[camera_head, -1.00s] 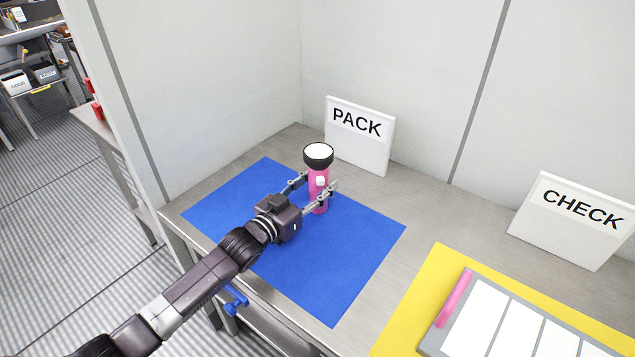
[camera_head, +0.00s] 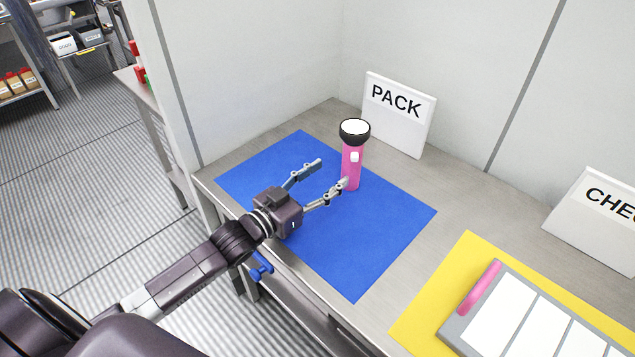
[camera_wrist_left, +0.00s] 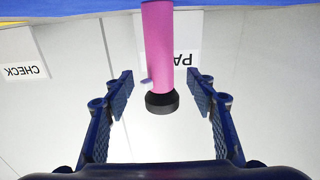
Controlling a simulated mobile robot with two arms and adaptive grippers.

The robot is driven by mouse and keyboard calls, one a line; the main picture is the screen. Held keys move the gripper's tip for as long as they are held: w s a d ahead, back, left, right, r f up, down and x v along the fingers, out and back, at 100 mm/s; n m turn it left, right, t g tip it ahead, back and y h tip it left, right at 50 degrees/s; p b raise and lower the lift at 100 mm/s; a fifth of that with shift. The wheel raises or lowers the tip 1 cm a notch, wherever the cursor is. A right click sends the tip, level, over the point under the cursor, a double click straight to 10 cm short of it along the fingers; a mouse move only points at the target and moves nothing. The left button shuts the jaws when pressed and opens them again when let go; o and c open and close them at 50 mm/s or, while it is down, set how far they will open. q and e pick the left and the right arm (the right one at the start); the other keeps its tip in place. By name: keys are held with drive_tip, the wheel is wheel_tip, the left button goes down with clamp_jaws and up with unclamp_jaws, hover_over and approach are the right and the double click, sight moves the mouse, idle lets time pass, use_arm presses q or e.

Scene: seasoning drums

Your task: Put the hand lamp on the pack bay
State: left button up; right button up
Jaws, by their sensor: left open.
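The hand lamp (camera_head: 351,167) is pink with a black head and a white lens. It stands upright, lens up, on the blue mat (camera_head: 350,255) in front of the PACK sign (camera_head: 397,112). My left gripper (camera_head: 333,172) is open, just to the near left of the lamp, with nothing held. In the left wrist view, which is upside down, the lamp (camera_wrist_left: 158,45) shows beyond and between the spread fingers (camera_wrist_left: 160,95). My right gripper is not in view.
To the right lies a yellow mat (camera_head: 415,326) with a grey tray (camera_head: 456,335) holding white panels and a pink bar (camera_head: 479,287). The CHECK sign (camera_head: 595,222) stands behind it. Walls close the bench's back and left. Much of the blue mat is clear.

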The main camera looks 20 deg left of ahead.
use_arm(q)
drive_tip(key=shift+v, duration=1.4)
